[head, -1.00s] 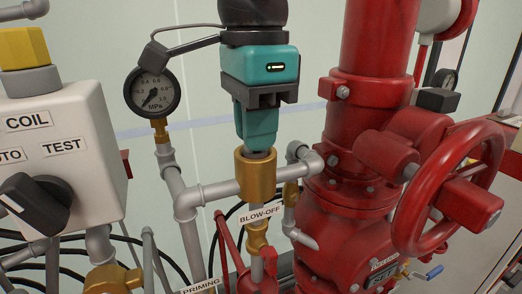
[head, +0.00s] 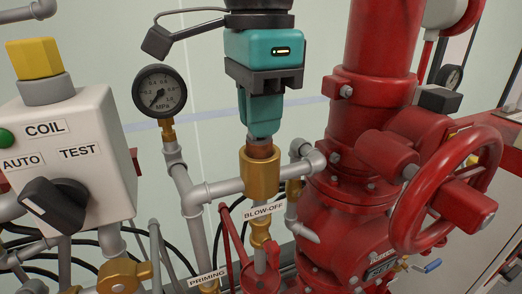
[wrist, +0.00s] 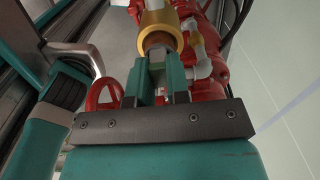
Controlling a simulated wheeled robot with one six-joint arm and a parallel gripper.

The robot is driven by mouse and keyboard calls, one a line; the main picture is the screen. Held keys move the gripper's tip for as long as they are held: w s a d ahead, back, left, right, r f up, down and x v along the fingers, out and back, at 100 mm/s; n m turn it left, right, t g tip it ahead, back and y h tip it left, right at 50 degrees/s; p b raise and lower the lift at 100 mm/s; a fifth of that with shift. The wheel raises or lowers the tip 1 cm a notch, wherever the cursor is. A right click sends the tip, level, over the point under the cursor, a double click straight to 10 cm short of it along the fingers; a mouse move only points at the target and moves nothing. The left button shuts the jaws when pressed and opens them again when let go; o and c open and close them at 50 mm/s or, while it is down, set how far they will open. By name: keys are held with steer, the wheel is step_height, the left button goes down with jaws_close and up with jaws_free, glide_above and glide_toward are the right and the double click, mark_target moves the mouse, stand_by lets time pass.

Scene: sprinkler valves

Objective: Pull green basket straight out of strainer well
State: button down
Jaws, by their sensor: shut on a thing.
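The brass strainer well (head: 260,178) stands upright on the pipework above the BLOW-OFF label.
A pressure gauge (head: 158,91) stands to the left on a grey pipe (head: 185,180). A control box (head: 65,150) with a black knob is further left. A large red valve with a handwheel (head: 408,215) is close on the right. Space around the gripper's fingers is clear.

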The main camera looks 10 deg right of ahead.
steer(key=shift+r+p, duration=3.6)
steer(key=shift+r, duration=0.3)
